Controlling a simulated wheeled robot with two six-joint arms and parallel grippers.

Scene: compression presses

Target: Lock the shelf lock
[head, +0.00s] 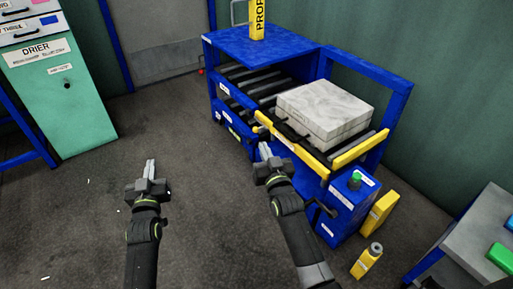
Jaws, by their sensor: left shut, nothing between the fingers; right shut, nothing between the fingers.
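The blue roller shelf (262,41) stands against the wall right of centre. Yellow bars (292,146) run along its front edge. I cannot tell which part is the shelf lock. A white-grey block (325,103) with a black handle lies on the rollers. My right gripper (264,151) is shut and empty, with its fingertips just in front of the shelf's front left side; I cannot tell whether they touch it. My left gripper (150,169) is shut and empty over the open floor, left of the shelf.
A blue box with a green button (355,178) and a black lever (320,210) is at the shelf's front right. Yellow containers (367,262) stand on the floor beside it. A grey table (478,242) is at right, a green drier (70,95) at left.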

